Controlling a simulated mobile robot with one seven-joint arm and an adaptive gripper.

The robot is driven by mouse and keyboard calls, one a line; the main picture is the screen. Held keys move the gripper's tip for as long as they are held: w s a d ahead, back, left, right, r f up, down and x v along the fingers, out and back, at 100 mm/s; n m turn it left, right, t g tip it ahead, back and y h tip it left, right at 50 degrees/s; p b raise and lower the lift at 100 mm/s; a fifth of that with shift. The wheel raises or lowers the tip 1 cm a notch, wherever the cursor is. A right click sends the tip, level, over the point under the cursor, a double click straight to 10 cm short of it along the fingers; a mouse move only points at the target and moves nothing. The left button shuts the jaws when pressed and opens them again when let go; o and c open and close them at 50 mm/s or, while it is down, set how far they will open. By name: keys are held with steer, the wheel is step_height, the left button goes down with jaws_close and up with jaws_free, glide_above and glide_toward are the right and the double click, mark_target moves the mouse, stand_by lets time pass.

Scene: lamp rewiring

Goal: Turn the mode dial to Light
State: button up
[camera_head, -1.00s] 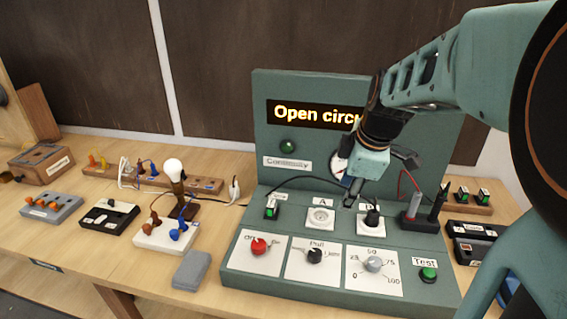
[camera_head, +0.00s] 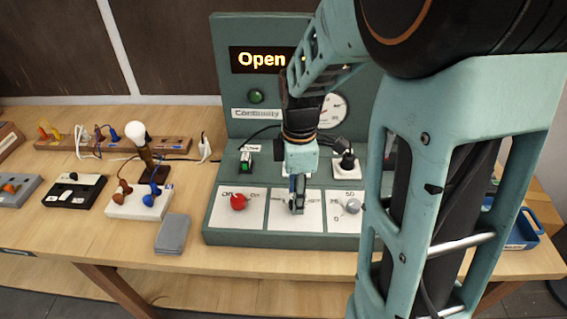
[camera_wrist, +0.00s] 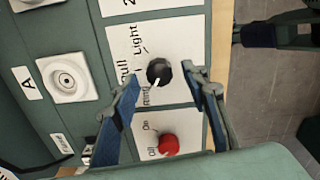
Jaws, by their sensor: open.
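The mode dial (camera_wrist: 160,71) is a black round knob on a white plate, marked "Light", "Pull" and a third label that I cannot read fully. Its white pointer faces the third label, away from "Light". My gripper (camera_wrist: 163,82) is open in the wrist view, with one blue-padded finger on either side of the knob. I cannot tell whether the fingers touch it. In the head view my gripper (camera_head: 297,206) is over the middle white plate (camera_head: 280,217) and hides the dial.
The red on/off knob (camera_head: 238,202) is left of the dial and the grey numbered knob (camera_head: 351,206) right of it. Socket A (camera_wrist: 64,81) lies behind the dial. A lamp (camera_head: 144,155) and a grey block (camera_head: 172,233) are on the bench at left.

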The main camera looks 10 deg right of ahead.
steer(key=shift+f, duration=0.85)
steer(key=shift+c, duration=0.5)
jaws_close()
